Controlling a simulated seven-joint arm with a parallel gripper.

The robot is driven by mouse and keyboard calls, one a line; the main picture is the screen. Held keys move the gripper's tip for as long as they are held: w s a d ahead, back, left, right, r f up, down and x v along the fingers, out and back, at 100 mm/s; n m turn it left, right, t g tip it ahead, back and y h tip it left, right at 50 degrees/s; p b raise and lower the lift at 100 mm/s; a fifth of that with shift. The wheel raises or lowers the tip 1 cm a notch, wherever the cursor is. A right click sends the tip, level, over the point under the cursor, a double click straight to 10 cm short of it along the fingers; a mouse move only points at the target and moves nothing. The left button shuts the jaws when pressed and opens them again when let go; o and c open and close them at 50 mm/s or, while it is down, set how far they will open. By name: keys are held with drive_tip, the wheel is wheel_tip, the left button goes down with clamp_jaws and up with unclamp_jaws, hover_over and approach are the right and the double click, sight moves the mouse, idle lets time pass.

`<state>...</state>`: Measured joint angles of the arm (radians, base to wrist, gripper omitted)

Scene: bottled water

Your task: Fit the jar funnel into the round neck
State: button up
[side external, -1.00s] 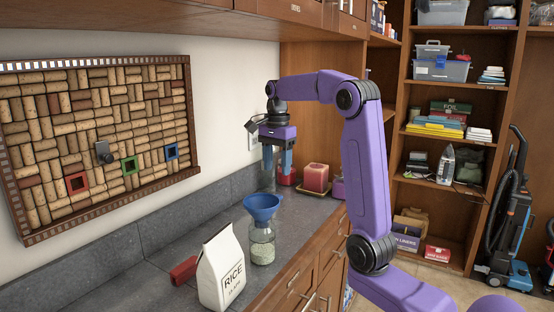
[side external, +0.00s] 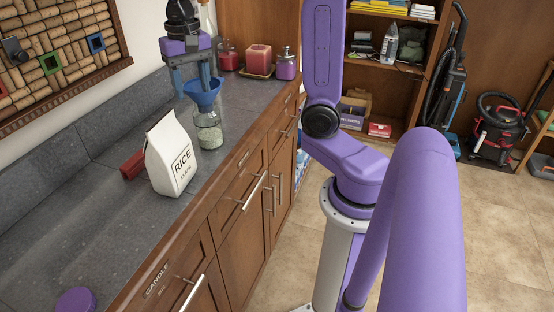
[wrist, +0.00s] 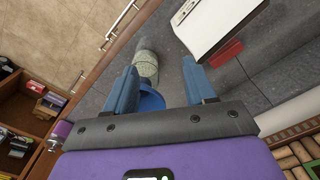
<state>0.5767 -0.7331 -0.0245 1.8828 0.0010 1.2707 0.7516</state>
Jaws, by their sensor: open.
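The blue jar funnel (side external: 203,94) sits at the mouth of a clear glass jar (side external: 209,132) that holds pale grains. The jar stands upright on the grey counter. I cannot tell how deep the funnel's spout is in the round neck, which the funnel partly hides. My gripper (side external: 193,86) is open, pointing down, with its blue fingers at the funnel's height. In the wrist view, the funnel (wrist: 151,101) shows between the fingers, nearer the left one, which partly covers it. The jar (wrist: 146,65) lies beyond it. I cannot tell whether a finger touches the funnel.
A white rice bag (side external: 170,158) stands left of the jar, close by. A red object (side external: 132,165) lies behind the bag. A red candle (side external: 258,60) and a purple-based jar (side external: 286,66) stand farther back. The counter's front edge is close to the jar.

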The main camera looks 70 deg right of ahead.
drive_tip(key=s+a+f+n, duration=0.2)
drive_tip(key=s+f+n, duration=0.1)
drive_tip(key=s+n, duration=0.3)
drive_tip(key=s+a+f+n, duration=0.3)
drive_tip(key=s+n, duration=0.4)
drive_tip(key=s, duration=0.2)
drive_tip(key=s+a+f+n, duration=0.3)
drive_tip(key=s+n, duration=0.3)
drive_tip(key=s, duration=0.2)
drive_tip(key=shift+s, duration=0.15)
